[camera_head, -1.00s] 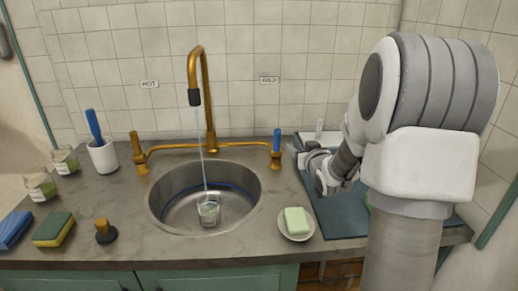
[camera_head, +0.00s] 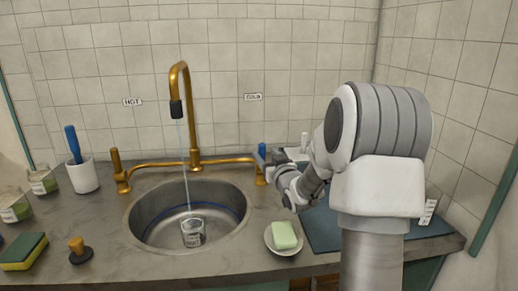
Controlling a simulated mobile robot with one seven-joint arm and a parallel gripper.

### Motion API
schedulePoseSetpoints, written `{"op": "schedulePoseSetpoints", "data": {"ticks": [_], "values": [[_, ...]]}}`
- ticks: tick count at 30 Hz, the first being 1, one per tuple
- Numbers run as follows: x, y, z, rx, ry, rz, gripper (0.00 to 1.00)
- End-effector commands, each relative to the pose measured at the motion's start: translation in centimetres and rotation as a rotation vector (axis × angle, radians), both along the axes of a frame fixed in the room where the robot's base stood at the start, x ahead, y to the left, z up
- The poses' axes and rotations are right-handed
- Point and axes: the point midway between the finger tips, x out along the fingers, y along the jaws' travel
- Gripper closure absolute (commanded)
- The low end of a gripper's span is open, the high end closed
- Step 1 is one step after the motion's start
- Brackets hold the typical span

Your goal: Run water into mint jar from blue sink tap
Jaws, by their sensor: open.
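A clear glass jar (camera_head: 192,233) with a label stands in the round steel sink (camera_head: 150,235); the label is too small to read surely. A thin stream of water falls from the brass spout (camera_head: 177,108) to the jar; the water level inside cannot be told. The blue-handled tap (camera_head: 261,156) is at the right end of the brass pipe, under the COLD sign. My gripper (camera_head: 274,160) is open, just right of the blue handle and very close to it. I cannot tell whether they touch.
A brown-handled tap (camera_head: 116,163) is at the left. A soap dish (camera_head: 269,239) with green soap is right of the sink. Jars with green contents (camera_head: 42,180), a white cup (camera_head: 83,176), a sponge (camera_head: 23,252) and a stopper (camera_head: 79,251) are at the left.

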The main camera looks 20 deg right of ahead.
Motion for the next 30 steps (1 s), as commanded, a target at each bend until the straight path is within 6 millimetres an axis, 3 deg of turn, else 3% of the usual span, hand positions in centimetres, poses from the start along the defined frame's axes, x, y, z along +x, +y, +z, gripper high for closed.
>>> {"op": "schedulePoseSetpoints", "data": {"ticks": [6,12,26,30], "values": [[3.9,-0.3,-0.1,0.001,-0.001,0.001,0.39],[6.3,-0.5,-0.1,0.000,0.000,0.001,0.39],[7.3,-0.6,0.0,0.000,0.001,0.000,0.39],[7.3,-0.6,0.0,0.000,0.000,0.000,0.61]]}}
